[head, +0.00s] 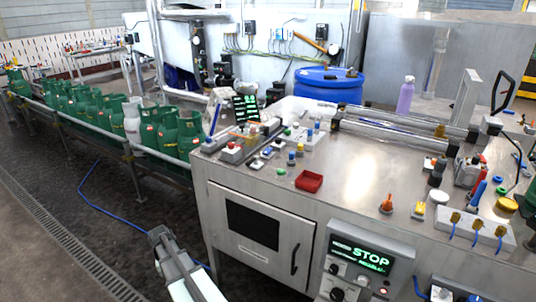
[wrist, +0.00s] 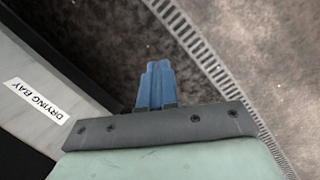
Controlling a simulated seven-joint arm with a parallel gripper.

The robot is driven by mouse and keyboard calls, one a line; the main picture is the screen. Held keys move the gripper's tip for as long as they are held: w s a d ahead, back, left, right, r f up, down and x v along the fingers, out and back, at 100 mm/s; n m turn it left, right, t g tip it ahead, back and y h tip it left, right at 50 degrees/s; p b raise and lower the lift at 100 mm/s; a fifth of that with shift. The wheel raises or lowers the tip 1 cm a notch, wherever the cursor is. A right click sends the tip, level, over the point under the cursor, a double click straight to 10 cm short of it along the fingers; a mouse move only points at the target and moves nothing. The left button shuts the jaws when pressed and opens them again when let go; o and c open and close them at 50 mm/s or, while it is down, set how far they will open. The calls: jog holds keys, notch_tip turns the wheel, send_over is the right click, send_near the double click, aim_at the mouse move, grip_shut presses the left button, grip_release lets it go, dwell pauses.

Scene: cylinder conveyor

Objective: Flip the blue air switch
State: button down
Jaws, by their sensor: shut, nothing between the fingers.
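My gripper (head: 156,234) is at the lower middle of the head view, left of the cabinet front and apart from the bench controls. In the wrist view its blue fingers (wrist: 157,84) are together with nothing between them, over the floor. Several small blue controls stand on the steel bench. A blue-topped knob (head: 291,158) is near its left end, and a blue lever-like piece (head: 479,194) is at the right. I cannot tell which one is the air switch; none shows in the wrist view.
The steel bench (head: 350,170) carries a red tray (head: 309,181), a purple bottle (head: 405,95) and many small parts. A cabinet panel (head: 250,225) and STOP display (head: 360,255) face front. Green cylinders (head: 95,110) line the conveyor at left. The floor around my gripper is mostly clear.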

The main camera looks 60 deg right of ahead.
jog(key=w+d+r+m+t, duration=0.1)
jog(key=w+d+r, duration=0.2)
jog(key=d+r, duration=0.55)
jog(key=w+d+r+m+t, duration=0.1)
jog(key=w+d+r+m, duration=0.15)
jog(key=d+r, duration=0.55)
notch_tip(320, 180, up, 30)
jog(key=m+h, duration=0.3)
jog(key=m, duration=0.1)
send_over(269, 148)
jog(key=w+a, duration=1.1)
jog(key=a, duration=0.2)
jog(key=shift+w+d+f+t, duration=0.1)
jog(key=shift+d+f+t, duration=0.05)
jog(key=shift+t, duration=0.25)
jog(key=s+d+r+m, duration=0.3)
jog(key=s+d+r, duration=0.3)
jog(key=s+d, duration=0.3)
jog(key=shift+s+r+m+g, duration=0.3)
jog(key=shift+s+r+m, duration=0.05)
jog(key=shift+s, duration=0.8)
jog(key=x, duration=1.4)
jog(key=shift+a, duration=0.3)
jog(key=shift+d+f, duration=0.1)
jog(key=shift+f, duration=0.05)
